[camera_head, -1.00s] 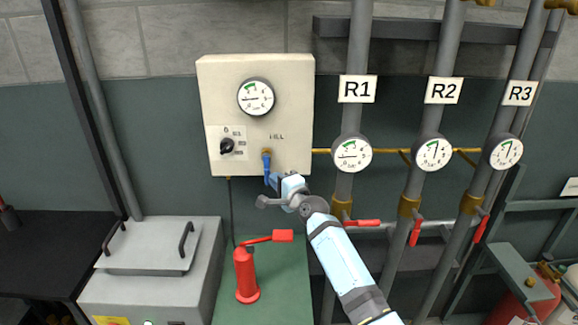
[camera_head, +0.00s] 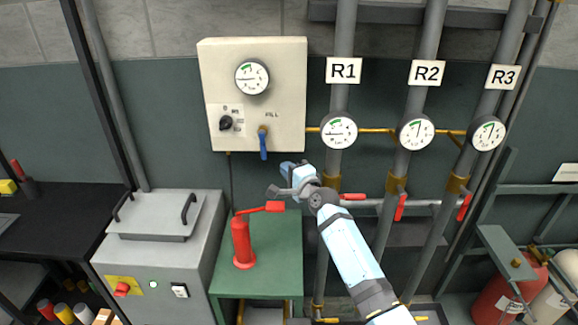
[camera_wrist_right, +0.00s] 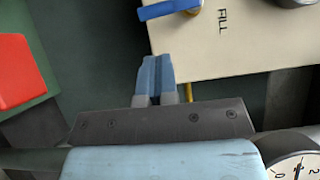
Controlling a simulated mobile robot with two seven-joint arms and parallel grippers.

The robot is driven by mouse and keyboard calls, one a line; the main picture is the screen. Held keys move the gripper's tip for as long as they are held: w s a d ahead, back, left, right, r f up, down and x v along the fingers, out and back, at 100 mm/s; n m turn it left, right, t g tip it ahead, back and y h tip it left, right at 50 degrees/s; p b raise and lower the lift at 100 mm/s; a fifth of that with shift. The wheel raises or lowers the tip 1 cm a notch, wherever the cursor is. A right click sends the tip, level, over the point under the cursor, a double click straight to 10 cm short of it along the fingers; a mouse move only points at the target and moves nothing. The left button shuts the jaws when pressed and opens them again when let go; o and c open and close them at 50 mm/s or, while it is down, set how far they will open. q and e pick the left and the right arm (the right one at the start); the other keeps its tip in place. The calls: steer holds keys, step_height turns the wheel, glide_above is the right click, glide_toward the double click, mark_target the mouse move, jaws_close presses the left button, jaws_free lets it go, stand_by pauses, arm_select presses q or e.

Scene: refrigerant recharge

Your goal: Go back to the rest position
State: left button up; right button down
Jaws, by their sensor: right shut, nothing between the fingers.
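My right gripper (camera_head: 287,168) is shut and empty. It hangs below the cream fill panel (camera_head: 283,73), just under and right of the blue valve handle (camera_head: 263,146), and is apart from it. In the right wrist view, the closed blue fingertips (camera_wrist_right: 156,75) point toward the panel's edge, with the blue handle (camera_wrist_right: 170,8) beyond them. The handle points straight down under its brass fitting. My left gripper is not in view.
Pipes labelled R1 (camera_head: 344,70), R2 (camera_head: 427,73) and R3 (camera_head: 503,77) stand right of the panel, with gauges and red handles. A red hand pump (camera_head: 242,243) stands on a green table (camera_head: 285,250) below my gripper. A grey machine (camera_head: 150,265) stands left.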

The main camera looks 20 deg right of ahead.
steer(key=s+d+f+n+g+h+p, duration=0.1)
steer(key=s+f+n+g+p, duration=0.2)
steer(key=s+f, duration=0.55)
steer(key=s+f+n+p, duration=0.2)
steer(key=s+f+n, duration=0.3)
steer(key=s, duration=0.7)
arm_select(q)
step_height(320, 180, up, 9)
steer(key=p, duration=0.4)
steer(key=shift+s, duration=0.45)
arm_select(e)
steer(key=s+f+n+g+h, duration=0.1)
steer(key=s+f+n+g, duration=0.2)
steer(key=s+n, duration=0.6)
steer(key=s, duration=1.7)
steer(key=shift+d+n, duration=0.3)
